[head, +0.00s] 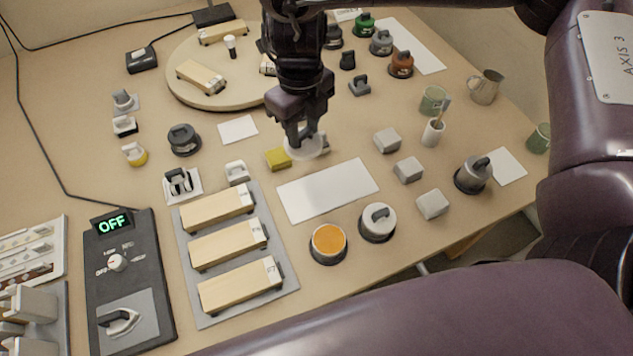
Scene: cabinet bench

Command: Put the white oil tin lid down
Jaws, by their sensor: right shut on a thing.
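The white lid (309,151) is a round pale disc under my right gripper (301,138). My right gripper points down and is shut on the lid; its fingers hide the grip part. The lid is just right of a yellow block (278,158) and behind a white rectangular sheet (328,190). I cannot tell whether the lid touches the bench or hangs just above it. An open dark tin (328,244) with orange contents stands in front of the sheet. My left gripper is not in view.
A tin with a grey-white lid (377,222) stands beside the open tin. Small grey blocks (408,170) stand to the right. A grey tray (291,287) with wooden blocks lies front left. A round wooden board (185,98) is behind. The white sheet is bare.

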